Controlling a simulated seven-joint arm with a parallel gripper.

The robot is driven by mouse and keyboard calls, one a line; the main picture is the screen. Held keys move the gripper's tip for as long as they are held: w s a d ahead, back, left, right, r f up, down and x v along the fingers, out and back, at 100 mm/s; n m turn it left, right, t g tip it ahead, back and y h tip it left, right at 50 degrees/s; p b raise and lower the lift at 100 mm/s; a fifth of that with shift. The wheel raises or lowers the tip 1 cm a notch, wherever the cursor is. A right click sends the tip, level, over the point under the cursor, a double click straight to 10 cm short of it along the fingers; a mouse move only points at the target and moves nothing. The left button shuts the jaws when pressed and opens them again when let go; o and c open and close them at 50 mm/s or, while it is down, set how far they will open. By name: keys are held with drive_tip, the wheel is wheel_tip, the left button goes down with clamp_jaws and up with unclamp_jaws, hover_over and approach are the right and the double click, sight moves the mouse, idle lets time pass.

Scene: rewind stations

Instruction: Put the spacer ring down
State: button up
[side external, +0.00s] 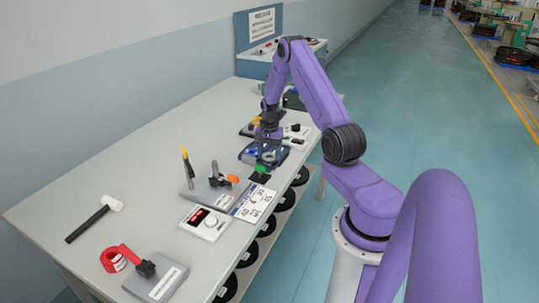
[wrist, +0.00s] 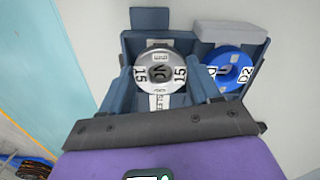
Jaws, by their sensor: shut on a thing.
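A grey spacer ring (wrist: 160,72) with printed labels is between the two fingers of my gripper (wrist: 159,84) in the wrist view. My gripper is shut on this ring. The ring appears over or in a dark blue tray (wrist: 130,45); I cannot tell whether it touches the tray floor. A blue ring (wrist: 230,70) with a white label lies to the right in the wrist view, apart from my fingers. In the side view my gripper (side external: 268,150) is low over the tray near the table's right edge, and the grey ring is small and partly hidden there.
A label sheet (side external: 253,203), a box with a red display (side external: 204,223) and a fixture with upright pegs (side external: 212,188) stand nearer the camera. A mallet (side external: 95,218) and a red tape dispenser (side external: 123,258) lie front left. The table's middle left is clear.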

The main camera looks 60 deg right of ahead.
drive_tip(key=shift+s+a+f, duration=0.1)
drive_tip(key=shift+s+f, duration=0.1)
drive_tip(key=shift+f, duration=0.7)
drive_tip(key=o, duration=1.1)
drive_tip(key=shift+c, duration=0.2)
drive_tip(key=r, duration=1.3)
drive_tip(key=shift+w, duration=0.25)
drive_tip(key=a+r+n, duration=0.4)
drive_tip(key=a+n, duration=0.2)
drive_tip(key=a, duration=0.8)
drive_tip(key=a+r+n, duration=0.4)
drive_tip(key=a+n, duration=0.2)
drive_tip(key=a, duration=0.8)
drive_tip(key=s+a+r+n, duration=0.3)
drive_tip(key=s+a+n, duration=0.6)
drive_tip(key=s+a, duration=0.3)
drive_tip(key=s+n, duration=0.2)
drive_tip(key=s, duration=0.2)
drive_tip(key=s+n, duration=0.3)
drive_tip(key=s, duration=0.1)
drive_tip(key=s+n, duration=0.2)
drive_tip(key=s, duration=0.2)
drive_tip(key=shift+s+a+r, duration=0.2)
drive_tip(key=shift+s+a, duration=0.15)
